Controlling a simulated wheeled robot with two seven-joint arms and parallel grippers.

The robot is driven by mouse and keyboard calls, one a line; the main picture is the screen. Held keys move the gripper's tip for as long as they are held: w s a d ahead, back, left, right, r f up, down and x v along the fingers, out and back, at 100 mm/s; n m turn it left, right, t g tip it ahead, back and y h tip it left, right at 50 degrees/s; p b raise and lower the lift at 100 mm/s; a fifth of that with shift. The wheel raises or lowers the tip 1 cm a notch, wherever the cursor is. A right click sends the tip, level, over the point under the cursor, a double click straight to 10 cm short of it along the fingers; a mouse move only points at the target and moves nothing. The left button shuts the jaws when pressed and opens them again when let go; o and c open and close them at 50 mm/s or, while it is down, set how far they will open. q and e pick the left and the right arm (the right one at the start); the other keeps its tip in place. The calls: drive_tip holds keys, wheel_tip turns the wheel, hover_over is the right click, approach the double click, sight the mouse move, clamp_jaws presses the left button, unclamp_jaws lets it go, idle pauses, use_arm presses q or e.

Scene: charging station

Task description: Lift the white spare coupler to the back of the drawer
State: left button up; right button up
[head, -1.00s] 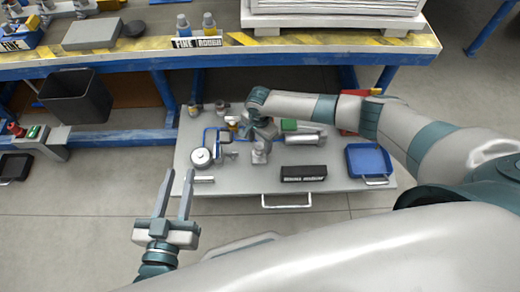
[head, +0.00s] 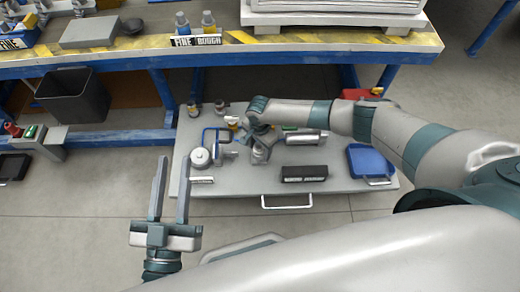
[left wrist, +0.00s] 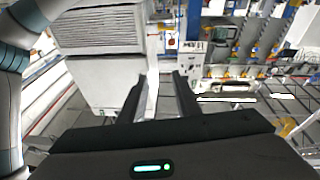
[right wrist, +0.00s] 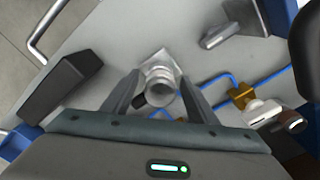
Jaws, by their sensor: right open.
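The drawer (head: 235,188) is a grey flat surface with a front handle (head: 286,202) and several parts on it. A pale, ribbed coupler (head: 260,155) stands on a small square plate near the drawer's middle; in the right wrist view this coupler (right wrist: 160,82) appears between the fingertips. My right gripper (head: 247,144) is open and points down at the coupler; I cannot tell whether the fingers touch it. In the right wrist view the gripper (right wrist: 155,90) shows a finger on each side. My left gripper (head: 175,162) is open and empty, in front of the drawer's left corner.
A white round part (head: 200,158) and blue tubing (head: 209,132) lie left. A workbench (head: 130,58) overhangs behind. A black bin (head: 75,95) stands left.

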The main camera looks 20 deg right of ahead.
drive_tip(key=c, duration=1.1)
use_arm(q)
drive_tip(key=shift+w+f, duration=0.1)
use_arm(e)
drive_tip(key=shift+r, duration=0.25)
